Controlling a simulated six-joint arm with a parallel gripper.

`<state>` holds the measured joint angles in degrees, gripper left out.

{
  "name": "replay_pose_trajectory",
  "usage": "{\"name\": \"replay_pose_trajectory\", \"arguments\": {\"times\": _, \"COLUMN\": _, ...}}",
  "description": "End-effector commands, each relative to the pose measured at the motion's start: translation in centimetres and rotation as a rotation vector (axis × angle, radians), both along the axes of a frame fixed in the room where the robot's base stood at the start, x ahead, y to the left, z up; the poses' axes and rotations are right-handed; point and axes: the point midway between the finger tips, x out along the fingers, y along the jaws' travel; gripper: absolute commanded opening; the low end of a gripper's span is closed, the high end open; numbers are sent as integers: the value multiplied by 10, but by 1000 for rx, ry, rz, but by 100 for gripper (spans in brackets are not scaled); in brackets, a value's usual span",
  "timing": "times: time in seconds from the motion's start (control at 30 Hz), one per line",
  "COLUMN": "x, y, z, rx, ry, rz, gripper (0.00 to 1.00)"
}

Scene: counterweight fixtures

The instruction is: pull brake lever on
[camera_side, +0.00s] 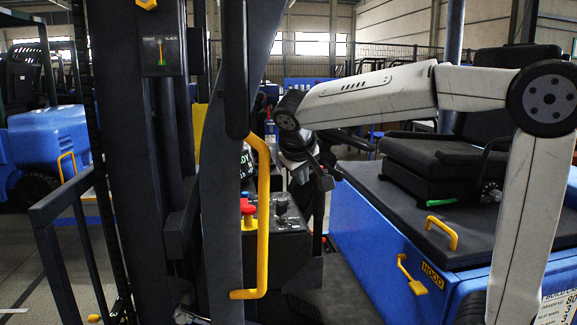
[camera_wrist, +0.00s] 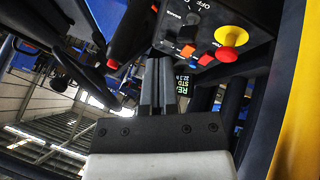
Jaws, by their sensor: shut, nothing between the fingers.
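My gripper (camera_wrist: 159,60) is shut and empty in the wrist view, its two dark fingers together just below the edge of the control box (camera_wrist: 250,12). A black lever with a red end (camera_wrist: 128,32) is left of the fingertips and looks like the brake lever. It appears apart from the fingers, though depth is hard to judge. In the side view my gripper (camera_side: 326,181) is a small dark shape beside the control box (camera_side: 290,247), and its fingers are hard to make out. I cannot pick out the lever with certainty there.
A red mushroom button on a yellow base (camera_wrist: 231,36) and several coloured buttons are close right of the fingers. A yellow grab handle (camera_side: 263,220) and dark mast (camera_side: 135,150) stand at left. The blue hood (camera_side: 385,250) and black seat (camera_side: 440,160) are at right.

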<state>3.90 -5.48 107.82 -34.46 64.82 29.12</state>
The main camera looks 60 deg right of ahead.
Motion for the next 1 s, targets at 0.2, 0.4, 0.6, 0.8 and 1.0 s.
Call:
{"name": "replay_pose_trajectory", "arguments": {"times": 0.2, "x": -2, "y": -7, "z": 18, "rx": -30, "ry": -22, "rz": -47, "gripper": 0}}
{"name": "replay_pose_trajectory", "arguments": {"times": 0.4, "x": -2, "y": -7, "z": 19, "rx": -31, "ry": -22, "rz": -48, "gripper": 0}}
{"name": "replay_pose_trajectory", "arguments": {"times": 0.6, "x": -1, "y": -8, "z": 18, "rx": -31, "ry": -21, "rz": -48, "gripper": 0}}
{"name": "replay_pose_trajectory", "arguments": {"times": 0.8, "x": 1, "y": -13, "z": 10, "rx": -31, "ry": -20, "rz": -47, "gripper": 0}}
{"name": "replay_pose_trajectory", "arguments": {"times": 1.0, "x": 5, "y": -25, "z": -8, "rx": -30, "ry": -18, "rz": -48, "gripper": 0}}
